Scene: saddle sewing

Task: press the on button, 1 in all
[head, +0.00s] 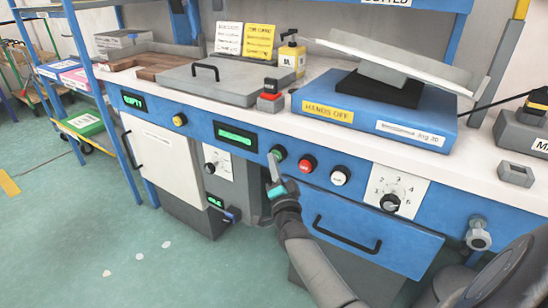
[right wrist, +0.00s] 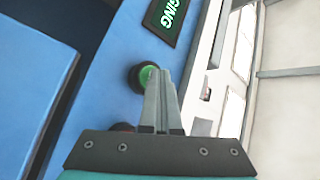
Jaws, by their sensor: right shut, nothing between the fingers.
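The green button (head: 278,153) is on the blue front panel, left of a red button (head: 307,163) and a white button (head: 339,176). No lettering on these buttons is readable. My right gripper (head: 271,162) is shut and empty, its fingertips just below and left of the green button. In the right wrist view the green button (right wrist: 146,76) is beside the tips of the shut fingers (right wrist: 161,75). I cannot tell whether they touch it. My left gripper is not in view.
A lit green display (head: 236,136) is left of the buttons, and a numbered dial (head: 390,202) is to the right. A drawer with a black handle (head: 347,235) is below. A red-topped box (head: 270,95) stands on the bench above. Open floor lies at the left.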

